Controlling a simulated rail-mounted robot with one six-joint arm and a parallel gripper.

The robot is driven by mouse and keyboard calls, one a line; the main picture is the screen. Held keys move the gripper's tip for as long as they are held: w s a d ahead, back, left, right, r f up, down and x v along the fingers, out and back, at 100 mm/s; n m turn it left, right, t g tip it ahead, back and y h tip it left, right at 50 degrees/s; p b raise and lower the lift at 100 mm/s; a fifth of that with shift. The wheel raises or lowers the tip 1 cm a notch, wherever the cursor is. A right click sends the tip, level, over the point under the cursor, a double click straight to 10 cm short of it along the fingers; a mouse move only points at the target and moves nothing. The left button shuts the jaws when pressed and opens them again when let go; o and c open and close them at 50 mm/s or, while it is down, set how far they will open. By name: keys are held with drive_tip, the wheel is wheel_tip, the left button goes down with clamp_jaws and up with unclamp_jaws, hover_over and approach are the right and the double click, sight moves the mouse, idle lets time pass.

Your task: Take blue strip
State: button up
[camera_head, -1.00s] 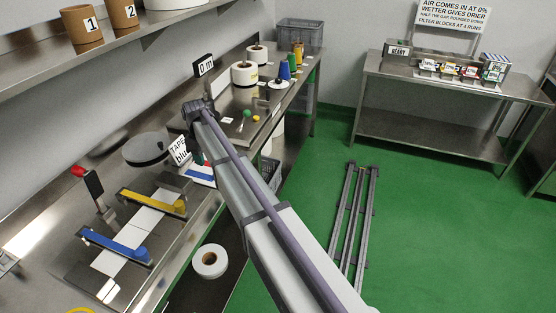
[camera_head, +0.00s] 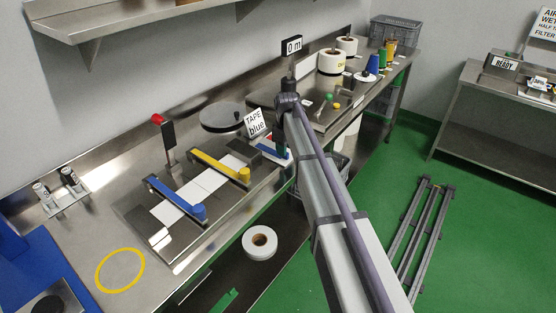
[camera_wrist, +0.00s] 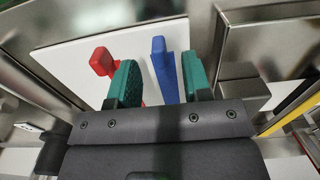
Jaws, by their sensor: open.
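In the wrist view my gripper (camera_wrist: 158,88) is open, with its two green fingertips apart. The blue strip (camera_wrist: 160,62) stands between them, with a visible gap on either side. A red strip (camera_wrist: 103,61) is just outside the left fingertip. Both are on a white board (camera_wrist: 72,62). The board also shows small in the head view, with a bit of blue (camera_head: 284,154), partly behind my arm. My fingertips are hard to make out there. A sign (camera_head: 257,123) reading "TAPE blue" stands beside it.
A fixture with a blue bar (camera_head: 176,198) and a yellow bar (camera_head: 220,166) lies left on the steel bench. A grey round disc (camera_head: 222,116) is behind it. A white roll (camera_head: 259,242) is below the bench front. A metal block (camera_wrist: 242,85) stands close right of my gripper.

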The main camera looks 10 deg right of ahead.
wheel_tip(320, 180, down, 3)
drive_tip(key=shift+f+b, duration=0.2)
drive_tip(key=shift+b, duration=0.65)
drive_tip(key=shift+r, duration=0.25)
clamp_jaws()
wheel_tip(320, 180, up, 10)
drive_tip(key=p, duration=1)
drive_tip(key=shift+r+p, duration=0.15)
drive_tip(key=shift+p, duration=0.25)
